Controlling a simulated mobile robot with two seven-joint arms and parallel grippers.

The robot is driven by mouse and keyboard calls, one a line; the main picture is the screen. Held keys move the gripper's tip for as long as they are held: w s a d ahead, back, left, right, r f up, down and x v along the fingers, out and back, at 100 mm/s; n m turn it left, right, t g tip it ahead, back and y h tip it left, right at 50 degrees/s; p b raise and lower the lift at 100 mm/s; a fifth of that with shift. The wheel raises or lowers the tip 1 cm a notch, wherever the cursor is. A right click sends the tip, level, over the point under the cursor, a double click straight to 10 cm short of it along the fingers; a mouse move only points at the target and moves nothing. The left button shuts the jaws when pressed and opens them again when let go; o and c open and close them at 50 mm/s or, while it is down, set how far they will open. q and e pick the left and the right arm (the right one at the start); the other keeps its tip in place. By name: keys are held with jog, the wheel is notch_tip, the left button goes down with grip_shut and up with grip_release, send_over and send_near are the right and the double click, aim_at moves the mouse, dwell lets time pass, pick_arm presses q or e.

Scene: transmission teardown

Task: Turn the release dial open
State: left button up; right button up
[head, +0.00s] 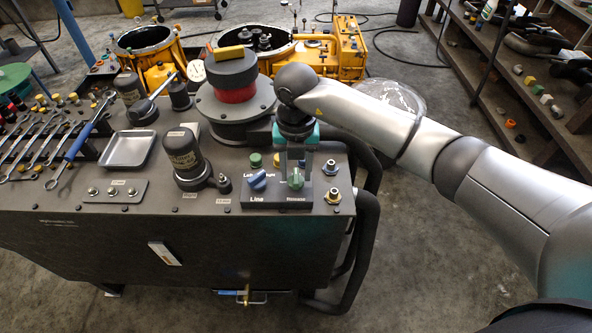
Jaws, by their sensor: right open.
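The green release dial (295,180) sits on the small grey control panel (268,198) at the right front of the dark bench, above the label "Release". My right gripper (295,166) points down over this dial, with its fingers spread to either side of it. The jaws are open. I cannot tell whether a finger touches the dial. Part of the panel behind the fingers is hidden. My left gripper is not in view.
A black cylinder unit (182,155) stands left of the panel. Brass fittings (331,167) are close on the right. A round press with a red band (235,92) rises behind. A metal tray (128,149) and wrenches (40,140) lie left. Shelves (520,75) stand at right.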

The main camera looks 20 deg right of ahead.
jog(key=shift+f, duration=0.15)
grip_shut()
dwell(0.5)
